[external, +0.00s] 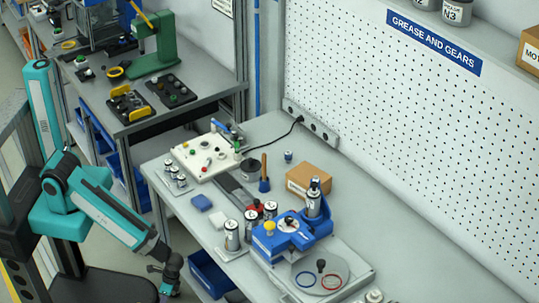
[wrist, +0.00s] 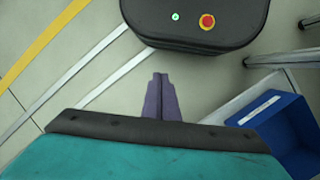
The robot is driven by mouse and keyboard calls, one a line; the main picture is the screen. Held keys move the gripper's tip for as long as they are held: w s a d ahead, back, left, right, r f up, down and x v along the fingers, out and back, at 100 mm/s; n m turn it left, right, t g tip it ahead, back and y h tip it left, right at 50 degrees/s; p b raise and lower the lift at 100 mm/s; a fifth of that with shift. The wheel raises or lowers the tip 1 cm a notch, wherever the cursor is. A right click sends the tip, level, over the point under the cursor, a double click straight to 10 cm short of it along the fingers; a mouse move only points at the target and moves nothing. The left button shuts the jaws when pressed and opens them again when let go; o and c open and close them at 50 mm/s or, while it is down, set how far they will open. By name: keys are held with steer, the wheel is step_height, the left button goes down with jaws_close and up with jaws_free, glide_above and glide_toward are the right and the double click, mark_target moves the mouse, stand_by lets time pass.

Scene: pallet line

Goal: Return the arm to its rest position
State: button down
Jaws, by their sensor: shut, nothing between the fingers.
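My arm, teal and black, is at the left of the external view, bent down in front of the workbench. My gripper (external: 168,291) hangs beside the bench's front edge, low in the picture and partly cut by the frame's bottom. In the wrist view my gripper (wrist: 160,77) shows as two dark purple fingers lying together, with nothing between them. They are over open floor, apart from any object.
The workbench (external: 178,209) carries cans, a blue fixture (external: 287,235) and a cardboard box (external: 309,182). A blue bin (external: 211,273) hangs under its front edge, near my gripper; a blue bin (wrist: 287,135) shows right in the wrist view. Floor (wrist: 215,82) is clear around the fingers.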

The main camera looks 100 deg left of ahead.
steer(key=s+a+g+y+p, duration=0.1)
steer(key=s+a+g, duration=0.1)
steer(key=s+a, duration=0.3)
steer(key=s, duration=0.4)
steer(key=shift+s+a+r, duration=0.15)
steer(key=shift+s+a, duration=0.05)
steer(key=shift+s, duration=0.05)
steer(key=shift+w, duration=0.1)
